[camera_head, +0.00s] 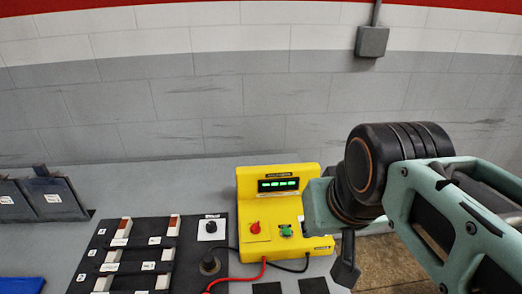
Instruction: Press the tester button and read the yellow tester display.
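The yellow tester (262,206) stands on the grey bench, right of centre. Its dark display (278,185) shows lit green characters too small to read. Below the display are a red control (254,228) on the left and a green control (286,231) on the right; I cannot tell which is the tester button. My arm comes in from the right and covers the tester's right side. What shows of my gripper (346,270) is a dark part pointing down, beside the tester's right front corner. Its fingers are not clearly seen, and no touch on either control shows.
A black board (188,230) with several labelled light blocks lies left of the tester. Red (225,281) and black leads run from the tester's front. Two dark squares (313,286) lie at the front edge. Dark bins (52,195) stand far left. A block wall is behind.

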